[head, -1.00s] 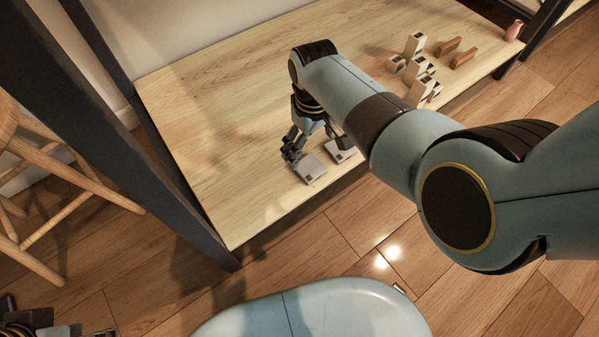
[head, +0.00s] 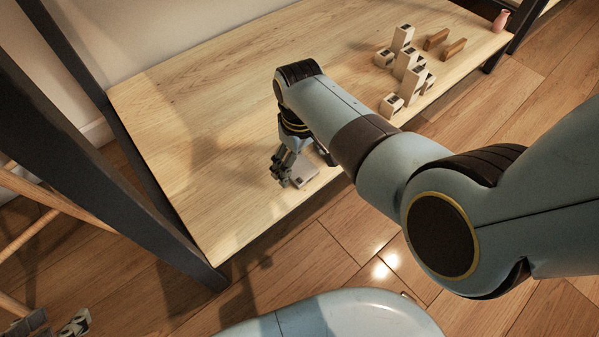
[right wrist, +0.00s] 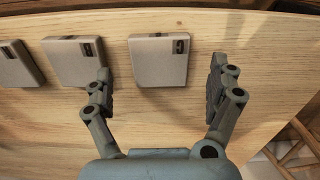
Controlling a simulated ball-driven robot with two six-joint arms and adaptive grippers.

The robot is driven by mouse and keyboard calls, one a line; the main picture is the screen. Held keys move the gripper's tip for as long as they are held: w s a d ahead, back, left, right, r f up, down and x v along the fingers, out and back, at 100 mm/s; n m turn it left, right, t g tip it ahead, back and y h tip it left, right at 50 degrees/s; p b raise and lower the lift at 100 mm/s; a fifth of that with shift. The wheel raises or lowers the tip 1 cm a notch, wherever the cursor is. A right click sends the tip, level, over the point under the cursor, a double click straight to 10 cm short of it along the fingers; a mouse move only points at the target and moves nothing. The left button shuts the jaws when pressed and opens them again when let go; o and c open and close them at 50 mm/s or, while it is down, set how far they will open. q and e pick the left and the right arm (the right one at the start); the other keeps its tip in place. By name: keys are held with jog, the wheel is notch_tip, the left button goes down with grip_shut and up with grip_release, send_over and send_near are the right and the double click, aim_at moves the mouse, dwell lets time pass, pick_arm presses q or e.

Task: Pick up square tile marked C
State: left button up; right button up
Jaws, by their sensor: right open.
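The square tile marked C (right wrist: 158,66) is pale grey with a dark letter patch at its upper right corner. It lies flat on the wooden shelf, the rightmost of three tiles in the right wrist view. My right gripper (right wrist: 161,72) is open and empty, with one finger on each side of this tile, apart from it; the left finger overlaps the edge of the middle tile (right wrist: 70,66). In the head view my right gripper (head: 282,170) is low over the shelf beside a pale tile (head: 304,174); the arm hides the others. My left gripper (head: 58,323) is partly cut off at the bottom left.
A third tile (right wrist: 18,68) lies at the left edge of the wrist view.

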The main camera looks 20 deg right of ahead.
jog(key=shift+s+f+b, duration=0.1)
jog(key=shift+f+b, duration=0.4)
jog(key=shift+f, duration=0.3)
pick_arm(q)
notch_tip(320, 180, down, 2)
jog(key=shift+s+d+f+t+b, duration=0.1)
jog(key=shift+t+b, duration=0.05)
jog(key=shift+t, duration=0.45)
jog(key=shift+s+f+t+b, duration=0.1)
jog(key=shift+t+b, duration=0.05)
jog(key=shift+t, duration=0.45)
pick_arm(e)
jog(key=shift+f, duration=0.25)
pick_arm(q)
jog(key=shift+r, duration=0.1)
pick_arm(e)
jog(key=c, duration=1.4)
